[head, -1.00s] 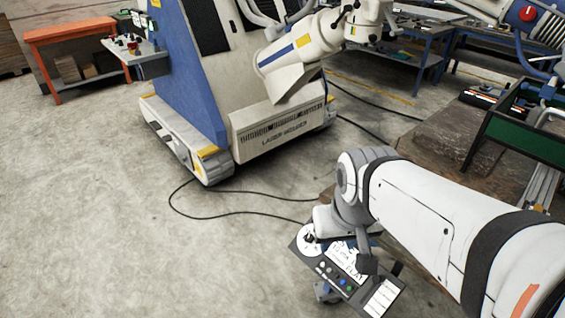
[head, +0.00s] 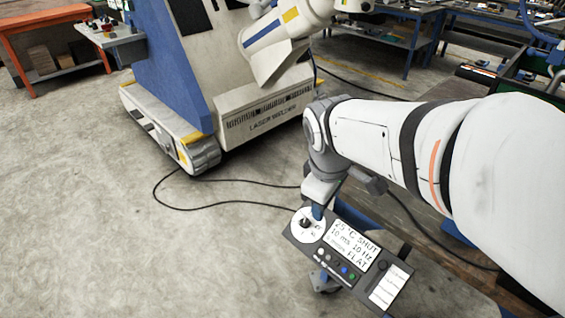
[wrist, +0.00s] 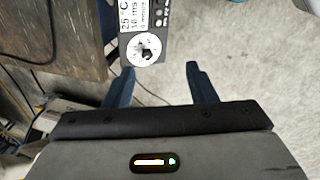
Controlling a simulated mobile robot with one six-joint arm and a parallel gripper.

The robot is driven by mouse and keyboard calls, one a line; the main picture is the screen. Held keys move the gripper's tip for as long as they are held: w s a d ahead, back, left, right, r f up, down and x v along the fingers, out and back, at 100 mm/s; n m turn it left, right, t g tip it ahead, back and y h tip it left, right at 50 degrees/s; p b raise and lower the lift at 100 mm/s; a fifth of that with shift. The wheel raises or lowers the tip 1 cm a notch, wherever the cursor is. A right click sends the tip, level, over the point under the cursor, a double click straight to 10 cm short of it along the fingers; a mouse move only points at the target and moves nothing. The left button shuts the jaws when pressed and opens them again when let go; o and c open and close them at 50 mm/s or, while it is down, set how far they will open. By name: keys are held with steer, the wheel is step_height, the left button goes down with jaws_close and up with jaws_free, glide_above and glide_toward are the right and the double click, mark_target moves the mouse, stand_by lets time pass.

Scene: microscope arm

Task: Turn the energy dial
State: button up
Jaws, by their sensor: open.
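The dial is a dark knob on a round white scale (head: 304,226) at the left end of a dark control panel (head: 323,262). In the wrist view the dial (wrist: 144,49) is at the top centre, beyond my fingertips and nearer the left finger. Its scale marks are too small to read. My gripper (wrist: 160,68) is open and empty, with its two blue fingers apart. In the head view a blue finger (head: 317,212) shows just above the dial's upper right edge. The rest of the gripper is mostly hidden by my wrist. I cannot tell whether it touches the panel.
The panel has a screen (head: 352,244) reading "25 °C SHUT" and "FLAT", and several small buttons (head: 342,269). A laser welder (head: 265,118) stands behind on the floor. A black cable (head: 225,182) lies in front of it. A workbench is at right.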

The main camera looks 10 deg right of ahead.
steer(key=w+a+f+n+h+b, duration=0.1)
steer(key=w+f+n+b, duration=0.7)
steer(key=f, duration=0.3)
steer(key=n+h+b, duration=0.2)
steer(key=n+b, duration=0.6)
steer(key=n, duration=0.1)
glide_toward(305, 221)
steer(key=f, duration=0.1)
steer(key=shift+n, duration=0.3)
steer(key=b+x, duration=0.2)
steer(key=x, duration=0.6)
steer(key=shift+w+d+r+b, duration=0.1)
steer(key=shift+w+b, duration=0.05)
steer(key=shift+b, duration=0.15)
steer(key=shift+c, duration=0.2)
steer(key=c, duration=0.9)
